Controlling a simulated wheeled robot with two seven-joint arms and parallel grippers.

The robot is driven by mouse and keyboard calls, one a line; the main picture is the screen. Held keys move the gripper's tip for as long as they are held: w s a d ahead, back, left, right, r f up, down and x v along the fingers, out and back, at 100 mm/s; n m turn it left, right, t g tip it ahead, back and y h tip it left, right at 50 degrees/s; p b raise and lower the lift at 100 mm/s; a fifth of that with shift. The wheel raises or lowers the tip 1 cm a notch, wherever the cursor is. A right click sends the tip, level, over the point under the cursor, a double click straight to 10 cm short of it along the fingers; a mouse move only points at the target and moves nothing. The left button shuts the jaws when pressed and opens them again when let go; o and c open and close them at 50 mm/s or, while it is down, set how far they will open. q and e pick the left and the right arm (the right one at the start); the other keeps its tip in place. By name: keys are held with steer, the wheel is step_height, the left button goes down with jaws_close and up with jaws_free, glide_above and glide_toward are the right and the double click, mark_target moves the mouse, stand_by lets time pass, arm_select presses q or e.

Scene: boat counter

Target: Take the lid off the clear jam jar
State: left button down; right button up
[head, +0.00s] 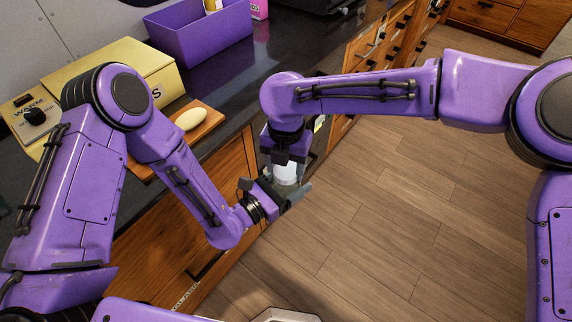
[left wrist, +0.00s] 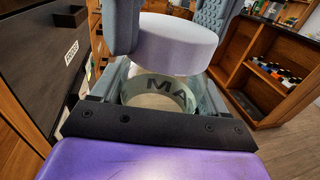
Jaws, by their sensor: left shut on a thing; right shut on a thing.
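The clear jam jar (left wrist: 160,95), with dark letters "MA" showing on it, is held by my left gripper (head: 276,191) out in front of the counter. In the head view the jar is mostly hidden by the grippers. The pale round lid (head: 285,173) is directly above the jar; it fills the upper middle of the left wrist view (left wrist: 175,45). My right gripper (head: 285,162) comes from above and is shut on the lid, with its grey fingers on either side. I cannot tell whether the lid still touches the jar's rim.
A dark counter (head: 235,85) runs along the left. It holds a purple bin (head: 200,45), a yellow box (head: 95,60) and a wooden board (head: 150,160) with a pale oval thing (head: 190,119). Wooden drawers are below. Open floor (head: 400,220) lies to the right.

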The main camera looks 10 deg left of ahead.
steer(key=shift+a+r, duration=0.1)
steer(key=shift+w+r, duration=0.1)
stand_by(0.4)
steer(key=shift+r, duration=0.95)
